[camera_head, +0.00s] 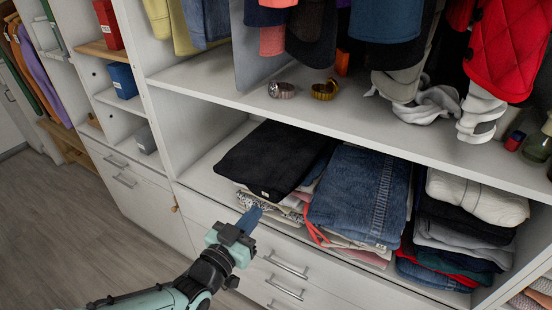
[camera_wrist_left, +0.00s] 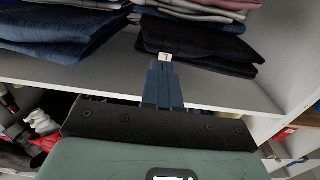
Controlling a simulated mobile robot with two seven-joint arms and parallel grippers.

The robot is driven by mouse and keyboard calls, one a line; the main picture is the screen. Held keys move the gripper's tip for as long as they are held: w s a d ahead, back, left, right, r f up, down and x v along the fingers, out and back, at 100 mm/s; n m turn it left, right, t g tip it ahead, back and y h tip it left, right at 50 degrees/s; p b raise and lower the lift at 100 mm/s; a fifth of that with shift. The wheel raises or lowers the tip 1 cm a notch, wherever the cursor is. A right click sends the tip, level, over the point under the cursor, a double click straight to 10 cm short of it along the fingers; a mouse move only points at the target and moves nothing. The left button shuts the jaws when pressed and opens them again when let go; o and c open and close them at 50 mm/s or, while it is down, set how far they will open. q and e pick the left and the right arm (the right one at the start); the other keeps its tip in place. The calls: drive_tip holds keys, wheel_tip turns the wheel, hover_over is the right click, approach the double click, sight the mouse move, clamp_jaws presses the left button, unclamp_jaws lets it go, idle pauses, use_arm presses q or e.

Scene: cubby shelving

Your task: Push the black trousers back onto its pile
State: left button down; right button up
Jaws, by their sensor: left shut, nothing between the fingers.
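The folded black trousers (camera_head: 268,158) lie on top of the left pile of folded clothes (camera_head: 287,213) in the low cubby. They sit askew, reaching past the pile to the left, and a small pale tag shows at their front edge. In the left wrist view, which looks upside down, the black trousers (camera_wrist_left: 205,42) and the tag are just beyond my fingertips. My left gripper (camera_head: 252,213) is shut and empty, just in front of the trousers' front edge; it also shows in the wrist view (camera_wrist_left: 164,68). I cannot tell whether it touches them. My right gripper is not in view.
A jeans pile (camera_head: 352,195) stands close on the right, with another clothes pile (camera_head: 455,240) beyond it. The shelf board (camera_head: 330,110) above carries two watches (camera_head: 324,90). Drawers with handles (camera_head: 285,268) are below. Bare shelf lies left of the trousers.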

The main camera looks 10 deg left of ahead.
use_arm(q)
drive_tip(key=shift+v, duration=2.9)
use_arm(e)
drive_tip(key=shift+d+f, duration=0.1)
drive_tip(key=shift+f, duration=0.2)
use_arm(q)
drive_tip(key=shift+f, duration=0.1)
